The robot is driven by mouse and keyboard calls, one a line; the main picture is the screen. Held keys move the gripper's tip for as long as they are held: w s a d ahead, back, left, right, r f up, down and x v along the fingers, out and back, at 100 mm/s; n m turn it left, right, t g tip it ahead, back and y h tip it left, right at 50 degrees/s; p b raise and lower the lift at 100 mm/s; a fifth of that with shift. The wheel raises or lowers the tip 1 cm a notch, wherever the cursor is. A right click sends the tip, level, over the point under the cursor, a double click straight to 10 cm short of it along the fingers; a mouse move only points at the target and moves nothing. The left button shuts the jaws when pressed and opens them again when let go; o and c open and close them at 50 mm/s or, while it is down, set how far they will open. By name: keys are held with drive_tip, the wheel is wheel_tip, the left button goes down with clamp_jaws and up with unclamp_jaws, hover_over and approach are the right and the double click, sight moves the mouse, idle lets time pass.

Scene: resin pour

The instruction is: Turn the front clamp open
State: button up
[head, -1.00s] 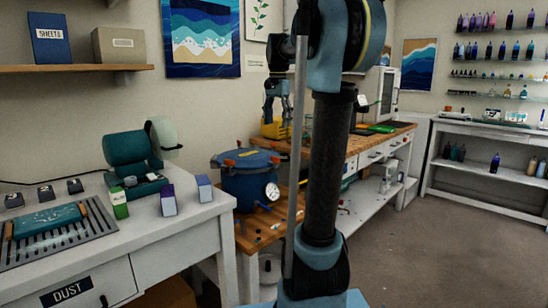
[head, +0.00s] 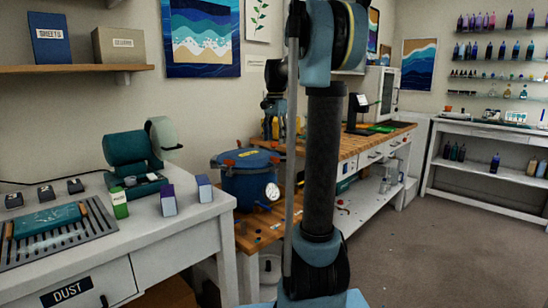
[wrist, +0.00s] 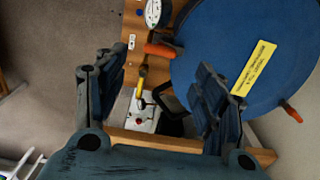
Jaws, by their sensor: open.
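The blue pressure pot (head: 250,185) stands on a low wooden bench, with its lid on and a dial gauge (head: 271,192) on its side. Orange-red clamps sit around the lid rim, one at the right (head: 274,160) and one at the left (head: 228,162). In the wrist view the blue lid (wrist: 225,45) fills the upper right; one clamp (wrist: 160,50) lies near the gauge (wrist: 153,12), another (wrist: 292,112) at the right rim. I cannot tell which is the front one. My gripper (wrist: 152,70) is open and empty, its right finger overlapping the lid's edge in view.
A yellow-handled tool (wrist: 142,80) and a white box (wrist: 141,110) show below the fingers. A white cabinet (head: 150,250) with a teal machine stands left. A long wooden-topped bench (head: 370,145) runs behind; open floor lies right.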

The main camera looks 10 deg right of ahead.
sight(274, 160)
wheel_tip(274, 160, down, 8)
drive_tip(key=shift+r, duration=0.1)
idle(0.4)
drive_tip(key=c, duration=1.1)
drive_tip(key=shift+o, duration=0.2)
drive_tip(key=shift+a, duration=0.15)
